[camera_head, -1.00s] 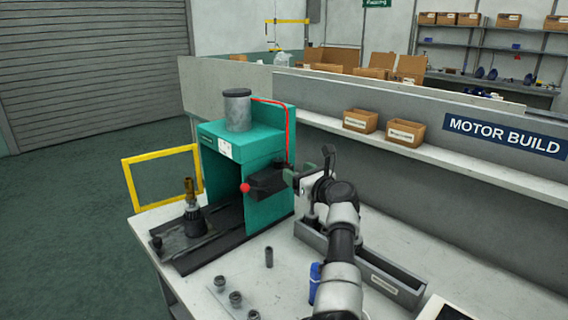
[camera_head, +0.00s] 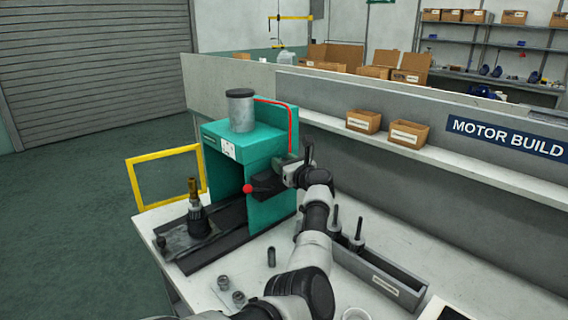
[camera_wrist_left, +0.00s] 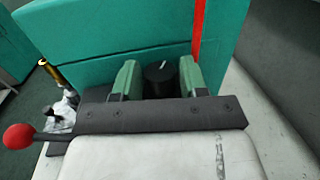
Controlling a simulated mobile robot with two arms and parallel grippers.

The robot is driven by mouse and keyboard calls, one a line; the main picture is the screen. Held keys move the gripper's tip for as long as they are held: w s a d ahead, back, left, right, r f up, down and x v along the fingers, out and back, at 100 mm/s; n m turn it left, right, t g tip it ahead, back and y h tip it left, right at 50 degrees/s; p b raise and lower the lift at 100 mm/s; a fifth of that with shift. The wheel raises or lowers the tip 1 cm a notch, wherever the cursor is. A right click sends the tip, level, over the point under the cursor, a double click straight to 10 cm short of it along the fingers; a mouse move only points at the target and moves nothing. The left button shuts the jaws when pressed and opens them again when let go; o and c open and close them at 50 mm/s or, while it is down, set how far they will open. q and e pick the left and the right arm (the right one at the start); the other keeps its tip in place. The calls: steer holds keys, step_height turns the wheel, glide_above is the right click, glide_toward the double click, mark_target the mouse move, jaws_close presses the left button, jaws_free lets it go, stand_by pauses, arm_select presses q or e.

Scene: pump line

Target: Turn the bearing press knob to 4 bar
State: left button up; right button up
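The teal bearing press (camera_head: 264,152) stands on the bench. Its knob (camera_wrist_left: 161,80) shows in the left wrist view as a small black cylinder with a short, slightly slanted white mark on its end. My left gripper (camera_head: 300,165) is at the press's right side. In the left wrist view its two green-padded fingers (camera_wrist_left: 161,72) lie on either side of the knob with little or no gap. I cannot tell whether they press on it. In the head view the knob is hidden by my gripper. No pressure reading is legible. My right gripper is not in view.
A lever with a red ball (camera_wrist_left: 19,136) sits just left of my left gripper. A red hose (camera_head: 291,125) runs down the press side. A grey trough (camera_head: 372,272) and loose metal parts (camera_head: 230,290) lie on the bench. A grey partition (camera_head: 400,120) stands behind.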

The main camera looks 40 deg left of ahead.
arm_select(q)
steer(key=c, duration=0.5)
steer(key=m+t+p, duration=0.1)
steer(key=p, duration=0.1)
steer(key=m+t+h+p, duration=0.1)
steer(key=t+p, duration=0.1)
steer(key=shift+s+r, duration=0.15)
steer(key=shift+r, duration=0.1)
steer(key=shift+a+f+m+t+h+p, duration=0.15)
steer(key=shift+m+t+h+p, duration=0.15)
steer(key=shift+m+t+p, duration=0.15)
steer(key=shift+f+t, duration=0.15)
steer(key=shift+t, duration=0.1)
steer(key=o, duration=0.9)
